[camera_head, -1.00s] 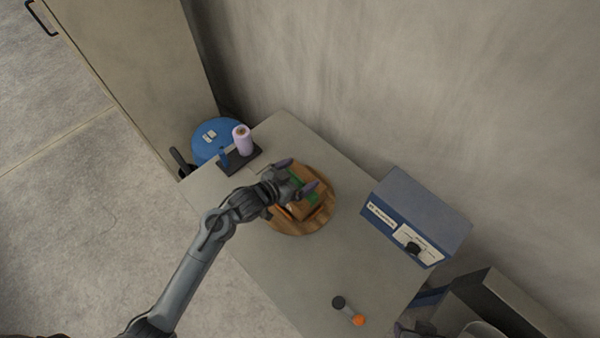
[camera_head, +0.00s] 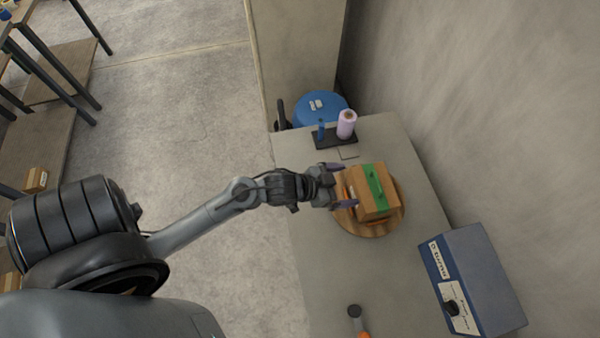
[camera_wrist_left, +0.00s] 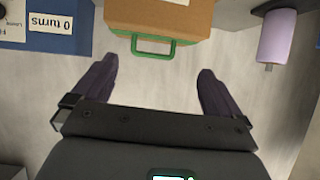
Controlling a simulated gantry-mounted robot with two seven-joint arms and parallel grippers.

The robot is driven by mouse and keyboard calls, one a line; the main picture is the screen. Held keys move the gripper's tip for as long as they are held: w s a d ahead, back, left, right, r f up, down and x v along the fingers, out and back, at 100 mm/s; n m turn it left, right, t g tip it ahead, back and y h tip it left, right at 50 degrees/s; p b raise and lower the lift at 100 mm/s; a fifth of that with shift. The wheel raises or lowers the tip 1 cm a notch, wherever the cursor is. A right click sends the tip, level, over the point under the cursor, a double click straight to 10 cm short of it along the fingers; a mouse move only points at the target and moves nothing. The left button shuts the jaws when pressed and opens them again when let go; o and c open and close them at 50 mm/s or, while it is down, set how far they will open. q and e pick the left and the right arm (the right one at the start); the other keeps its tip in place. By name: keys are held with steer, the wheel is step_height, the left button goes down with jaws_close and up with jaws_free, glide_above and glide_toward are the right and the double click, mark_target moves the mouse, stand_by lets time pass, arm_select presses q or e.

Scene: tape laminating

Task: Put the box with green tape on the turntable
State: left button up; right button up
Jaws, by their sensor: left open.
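My left gripper (camera_head: 341,185) is open at the box's left side. In the left wrist view the box (camera_wrist_left: 160,14) lies beyond the spread fingertips (camera_wrist_left: 158,68), with a clear gap and nothing between them. The turntable is not visible in that view. My right gripper is not in view.
A purple-white roll (camera_head: 346,125) on a dark stand is at the table's far end, before a blue round object (camera_head: 318,107). A blue box with labels (camera_head: 472,280) stands at the right. An orange-and-black object (camera_head: 358,320) lies near the front. The table (camera_head: 335,275) is bare between.

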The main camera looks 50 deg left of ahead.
arm_select(q)
steer(key=s+f+n+g+y, duration=0.2)
steer(key=s+g, duration=0.6)
steer(key=s, duration=0.9)
steer(key=shift+a+f+y, duration=0.15)
steer(key=shift+a+y, duration=0.05)
steer(key=shift+y, duration=0.6)
step_height(320, 180, up, 29)
steer(key=p, duration=2.9)
